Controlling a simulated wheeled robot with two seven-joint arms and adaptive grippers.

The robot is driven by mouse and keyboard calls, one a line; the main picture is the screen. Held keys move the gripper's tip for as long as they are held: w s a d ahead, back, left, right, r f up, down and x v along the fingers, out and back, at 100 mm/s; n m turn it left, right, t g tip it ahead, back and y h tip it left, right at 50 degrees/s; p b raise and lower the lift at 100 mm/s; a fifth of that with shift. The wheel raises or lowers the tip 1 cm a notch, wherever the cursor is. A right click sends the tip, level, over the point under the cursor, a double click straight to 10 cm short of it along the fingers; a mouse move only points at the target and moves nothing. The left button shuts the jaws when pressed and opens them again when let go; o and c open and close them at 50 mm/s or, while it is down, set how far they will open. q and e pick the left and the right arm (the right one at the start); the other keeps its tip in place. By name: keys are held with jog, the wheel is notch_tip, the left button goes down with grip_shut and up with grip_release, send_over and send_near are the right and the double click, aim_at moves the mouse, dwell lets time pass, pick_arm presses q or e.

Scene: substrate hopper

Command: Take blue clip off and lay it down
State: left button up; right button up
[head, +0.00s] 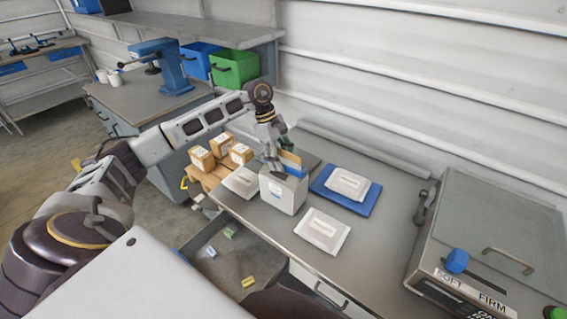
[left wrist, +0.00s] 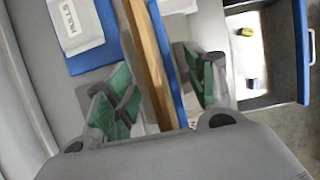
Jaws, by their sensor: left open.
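My left gripper (head: 273,160) is open above a white box (head: 283,194) on the grey bench. A tan board and a blue board (head: 292,171) stand upright in the box. In the left wrist view the tan board (left wrist: 150,60) and the blue board (left wrist: 167,60) pass between the green-padded fingers of my left gripper (left wrist: 162,88); I cannot tell whether either finger touches them. A small blue clip-like piece (head: 211,251) lies in the open drawer. I cannot make out a blue clip fastened on anything. My right gripper is out of view.
White packets lie on the bench (head: 323,231) and on a blue mat (head: 350,205). Cardboard boxes (head: 202,158) stand at the left. The open drawer (head: 262,257) also holds a green piece (head: 229,232) and a yellow piece (head: 248,282). A grey machine (head: 490,215) stands right.

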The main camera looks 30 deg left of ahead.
pick_arm(q)
jog(key=shift+f, duration=0.2)
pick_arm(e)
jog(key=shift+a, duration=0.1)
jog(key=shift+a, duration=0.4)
pick_arm(q)
jog(key=c, duration=1.1)
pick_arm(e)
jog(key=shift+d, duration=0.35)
pick_arm(q)
jog(key=shift+r, duration=0.15)
notch_tip(320, 180, up, 8)
jog(key=shift+r+b, duration=0.1)
jog(key=shift+b, duration=0.6)
jog(key=shift+r, duration=0.8)
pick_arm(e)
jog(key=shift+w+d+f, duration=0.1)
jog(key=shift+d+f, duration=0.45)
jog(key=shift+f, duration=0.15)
